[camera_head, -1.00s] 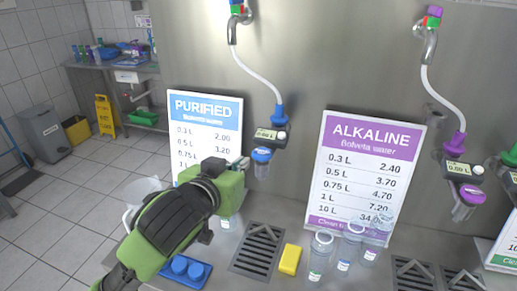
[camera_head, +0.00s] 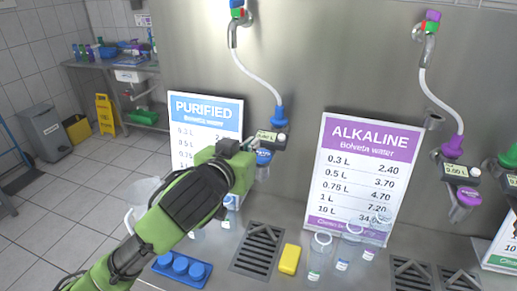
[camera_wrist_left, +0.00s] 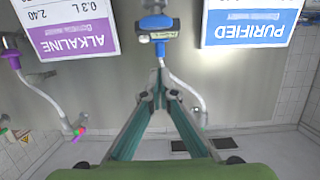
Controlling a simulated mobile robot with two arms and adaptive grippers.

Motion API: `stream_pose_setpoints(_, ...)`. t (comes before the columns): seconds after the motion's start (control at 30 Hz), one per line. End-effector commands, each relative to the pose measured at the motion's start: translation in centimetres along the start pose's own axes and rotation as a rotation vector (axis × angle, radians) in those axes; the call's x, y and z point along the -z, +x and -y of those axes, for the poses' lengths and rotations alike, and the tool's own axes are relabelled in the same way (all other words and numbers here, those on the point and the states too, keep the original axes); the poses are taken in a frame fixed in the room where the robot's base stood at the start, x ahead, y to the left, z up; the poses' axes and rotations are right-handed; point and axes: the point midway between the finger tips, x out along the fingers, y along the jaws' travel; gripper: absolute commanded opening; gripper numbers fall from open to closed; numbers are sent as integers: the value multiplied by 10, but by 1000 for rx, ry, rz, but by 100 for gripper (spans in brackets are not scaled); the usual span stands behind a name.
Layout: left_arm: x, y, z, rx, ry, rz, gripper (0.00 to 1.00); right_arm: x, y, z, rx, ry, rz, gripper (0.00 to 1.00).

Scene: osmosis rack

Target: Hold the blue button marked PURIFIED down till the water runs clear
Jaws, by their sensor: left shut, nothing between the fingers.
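The PURIFIED sign (camera_head: 205,105) has a blue header and stands against the steel wall; it shows upside down in the left wrist view (camera_wrist_left: 250,28). Right of it hangs the blue-fitted dispenser (camera_head: 264,153) with a small display (camera_head: 268,137) and a round white knob (camera_head: 282,138). The dispenser also shows in the left wrist view (camera_wrist_left: 156,23). I cannot make out a blue button marked PURIFIED. My left gripper (camera_head: 248,145) is shut and empty, its tips close to the dispenser's left side. In the left wrist view its fingertips (camera_wrist_left: 160,78) point at the dispenser. Contact cannot be told.
A purple ALKALINE sign (camera_head: 364,170) and purple dispenser (camera_head: 464,180) stand to the right. Below are a yellow sponge (camera_head: 289,259), a drain grate (camera_head: 258,248), clear bottles (camera_head: 321,255) and a blue tray (camera_head: 182,269) with blue caps.

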Motion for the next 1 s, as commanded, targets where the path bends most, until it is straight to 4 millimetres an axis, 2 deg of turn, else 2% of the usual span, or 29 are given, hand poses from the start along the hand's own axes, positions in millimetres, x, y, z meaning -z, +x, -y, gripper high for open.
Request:
stream_pose_setpoints(0.03,3,10,0,2,1,3,0,1,-7,0,0,0,0,26)
stream_pose_setpoints(0.27,3,52,0,2,0,2,0,2,-22,0,0,0,0,26)
stream_pose_setpoints(0.3,-4,55,0,2,2,5,0,2,-24,0,1,0,0,26)
stream_pose_setpoints(0.43,-24,58,0,1,2,5,0,3,-31,0,1,0,0,26)
stream_pose_setpoints(0.6,-36,61,0,0,0,1,0,3,-34,1,1,1,0,26)
stream_pose_setpoints(1.0,-41,62,0,-1,0,0,0,3,-32,2,3,1,0,26)
